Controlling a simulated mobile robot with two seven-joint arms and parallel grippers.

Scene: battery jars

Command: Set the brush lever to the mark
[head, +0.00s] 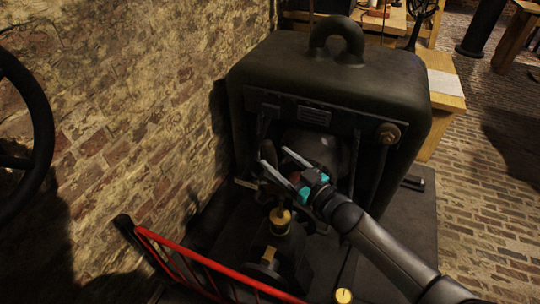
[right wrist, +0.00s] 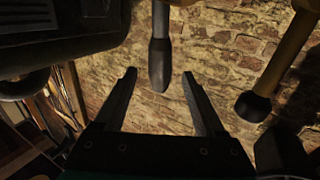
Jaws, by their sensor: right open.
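My right gripper (head: 274,156) is open in front of the dark machine, reaching in from the lower right. In the right wrist view, its two fingers (right wrist: 160,86) stand apart. A lever with a dark grip and a pale metal rod (right wrist: 159,62) shows between the finger lines, near the tips. The fingers do not appear to touch it. I take it for the brush lever. In the head view it is hard to make out among the dark parts by the fingers. I cannot pick out the mark. My left gripper is not in view.
The machine's black housing (head: 330,75) stands behind the gripper. A red rail (head: 200,266) runs along the front left, near the brick wall (head: 130,90). A black handwheel (head: 42,120) is at far left. A brass rod with a dark knob (right wrist: 252,106) is right of the fingers.

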